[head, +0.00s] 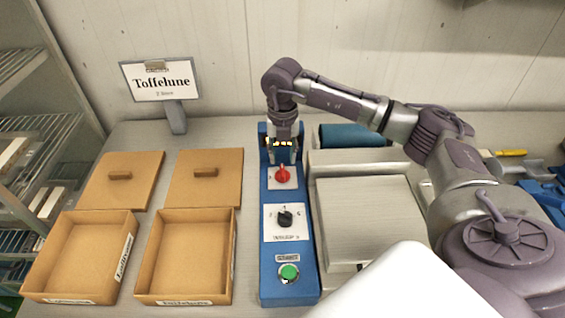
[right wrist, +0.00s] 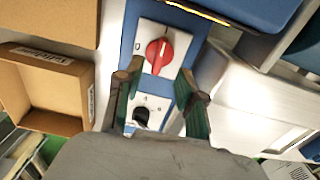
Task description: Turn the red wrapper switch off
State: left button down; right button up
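The red wrapper switch (head: 283,176) is a red rotary knob on a white plate, on the upper part of a blue control panel (head: 268,255). In the right wrist view the red knob (right wrist: 158,54) shows with a 0 mark on the plate to its left; its grip ridge runs nearly upright, slightly tilted, and does not point at the 0. My right gripper (head: 284,158) points down at the switch. Its green-padded fingers (right wrist: 159,74) are apart, with nothing between them, one to each side of the knob in the picture. Contact cannot be told. My left gripper is not in view.
Below the red switch are a black selector knob (head: 285,217) and a green button (head: 289,271). Two open cardboard boxes (head: 128,254) (head: 229,258) and their lids lie left. A metal machine housing (head: 365,225) stands close right of the panel. A Toffelune sign (head: 160,82) stands behind.

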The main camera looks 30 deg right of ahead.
aim_at(283, 170)
jog(key=shift+f+p, duration=0.45)
jog(key=shift+f, duration=2)
grip_shut()
